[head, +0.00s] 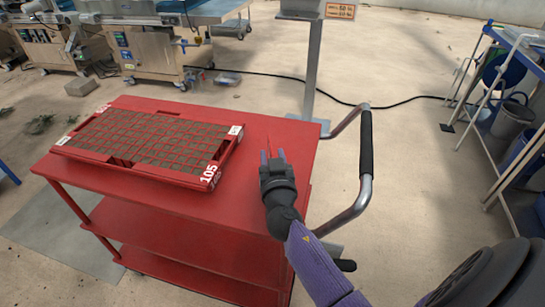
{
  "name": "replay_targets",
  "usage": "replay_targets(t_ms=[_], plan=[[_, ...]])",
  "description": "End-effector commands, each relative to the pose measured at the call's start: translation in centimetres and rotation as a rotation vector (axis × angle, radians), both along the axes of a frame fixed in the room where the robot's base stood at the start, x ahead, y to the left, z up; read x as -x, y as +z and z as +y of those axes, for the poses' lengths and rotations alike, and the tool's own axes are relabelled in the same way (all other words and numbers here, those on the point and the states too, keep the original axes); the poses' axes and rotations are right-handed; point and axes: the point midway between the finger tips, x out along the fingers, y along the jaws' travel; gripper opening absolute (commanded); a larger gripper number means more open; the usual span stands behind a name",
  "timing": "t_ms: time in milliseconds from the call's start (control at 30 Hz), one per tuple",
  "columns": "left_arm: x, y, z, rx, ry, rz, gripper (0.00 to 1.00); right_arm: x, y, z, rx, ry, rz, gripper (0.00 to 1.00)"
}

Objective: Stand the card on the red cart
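The red cart (262,128) stands in the middle of the head view, with a flat top and lower shelves. My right gripper (273,156) is over the right part of its top, pointing away from me. A thin reddish upright sliver (268,145) shows between and just beyond the fingertips. It may be the card seen edge-on; I cannot tell whether it touches the fingers or the cart top. My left gripper is not in view.
A red seed tray (195,182) with soil-filled cells and white labels covers the cart's left part. A grey post (312,70) with a small sign (340,11) rises behind. The cart's push handle (366,143) is at right.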

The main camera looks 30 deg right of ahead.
Motion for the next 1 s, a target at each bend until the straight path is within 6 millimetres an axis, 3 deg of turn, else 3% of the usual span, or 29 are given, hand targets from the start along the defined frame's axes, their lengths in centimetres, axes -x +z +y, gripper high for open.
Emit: replay_targets(t_ms=[233, 700, 833, 1000], plan=[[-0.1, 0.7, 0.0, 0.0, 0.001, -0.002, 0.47, 0.0, 0.6, 0.0, 0.0, 0.0, -0.001, 0.42], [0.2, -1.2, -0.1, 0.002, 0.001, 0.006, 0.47, 9.4, -0.1, 4.8, -0.002, 0.0, 0.002, 0.42], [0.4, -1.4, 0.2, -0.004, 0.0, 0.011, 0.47, 10.6, 0.1, 5.4, -0.001, -0.001, 0.0, 0.42], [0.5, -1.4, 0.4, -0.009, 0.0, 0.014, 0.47, 10.6, -0.2, 5.7, -0.003, 0.015, 0.017, 0.42]])
